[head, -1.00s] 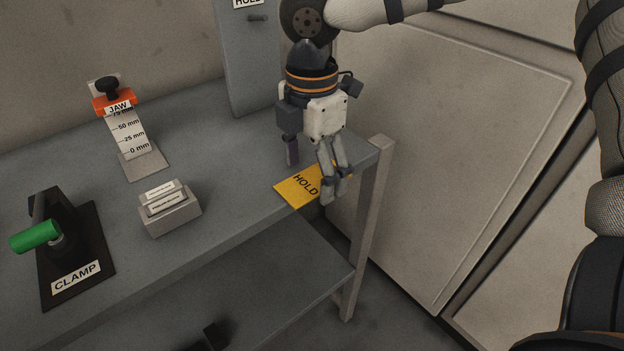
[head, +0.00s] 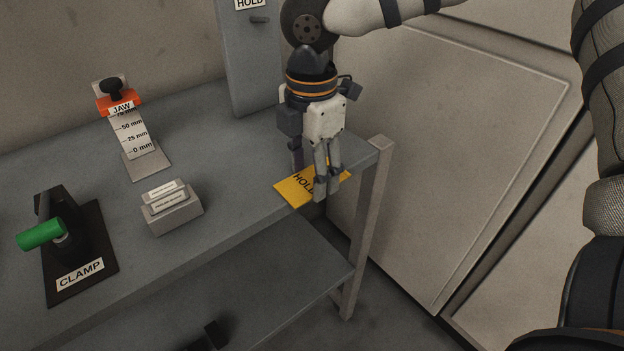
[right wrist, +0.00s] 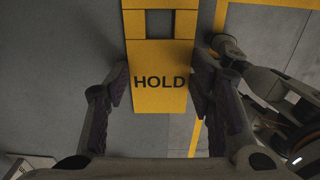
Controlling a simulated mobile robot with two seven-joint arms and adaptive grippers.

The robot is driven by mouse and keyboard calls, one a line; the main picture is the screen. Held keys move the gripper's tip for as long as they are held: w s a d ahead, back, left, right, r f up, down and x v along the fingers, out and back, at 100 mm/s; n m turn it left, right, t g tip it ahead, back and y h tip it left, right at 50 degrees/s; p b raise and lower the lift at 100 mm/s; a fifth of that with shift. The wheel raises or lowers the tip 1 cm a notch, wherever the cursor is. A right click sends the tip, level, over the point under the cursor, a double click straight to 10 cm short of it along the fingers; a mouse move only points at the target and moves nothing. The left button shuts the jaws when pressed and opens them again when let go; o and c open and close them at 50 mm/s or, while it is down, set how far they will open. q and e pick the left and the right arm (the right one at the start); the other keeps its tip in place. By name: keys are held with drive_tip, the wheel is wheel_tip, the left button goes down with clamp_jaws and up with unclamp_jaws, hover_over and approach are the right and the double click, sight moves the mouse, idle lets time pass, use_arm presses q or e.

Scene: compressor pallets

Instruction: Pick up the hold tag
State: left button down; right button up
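The hold tag (head: 290,192) is a flat yellow plate with black HOLD lettering, lying at the front right corner of the grey bench. My right gripper (head: 311,182) points down over it in the head view and hides part of it. In the right wrist view the tag (right wrist: 158,105) runs lengthwise between the two fingers of my right gripper (right wrist: 158,90), with a square opening near its far end. The fingers are open, one on each side, with narrow gaps to the tag's edges. My left gripper is not in view.
A small grey block with label plates (head: 171,207), a clamp with a green handle (head: 42,234) and a jaw gauge (head: 133,135) stand left on the bench (head: 235,165). A grey upright panel (head: 250,70) stands behind the gripper. A pale cabinet (head: 430,150) is to the right.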

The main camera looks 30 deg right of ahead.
drive_tip(key=shift+s+f, duration=0.15)
